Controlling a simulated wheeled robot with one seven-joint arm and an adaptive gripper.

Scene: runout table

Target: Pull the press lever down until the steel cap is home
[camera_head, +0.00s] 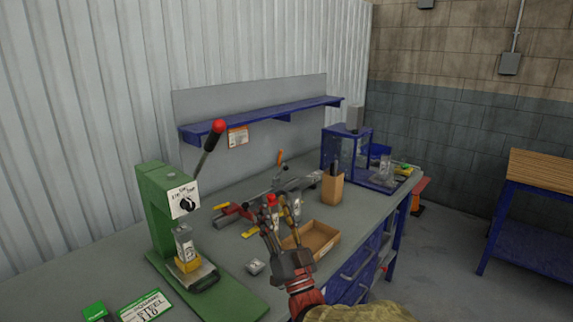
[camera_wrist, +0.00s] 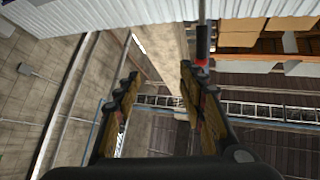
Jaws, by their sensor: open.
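The green press (camera_head: 155,205) stands on the bench at the left. Its lever (camera_head: 211,141) is raised, tilted up to the right, with a red knob (camera_head: 219,126) at its end. A grey labelled piece (camera_head: 184,243) is under the press head above a yellow block (camera_head: 187,265); I cannot tell which part is the steel cap or how it is seated. My gripper (camera_head: 282,212) is open and empty, right of the press, below the knob and apart from it. Its open fingers (camera_wrist: 157,85) also show in the wrist view, pointing at the upper room.
A cardboard tray (camera_head: 328,236), a brown holder (camera_head: 332,188) and hand tools lie behind my gripper. A blue shelf (camera_head: 260,117) runs along the back. Green-white cards (camera_head: 146,306) lie at the front left.

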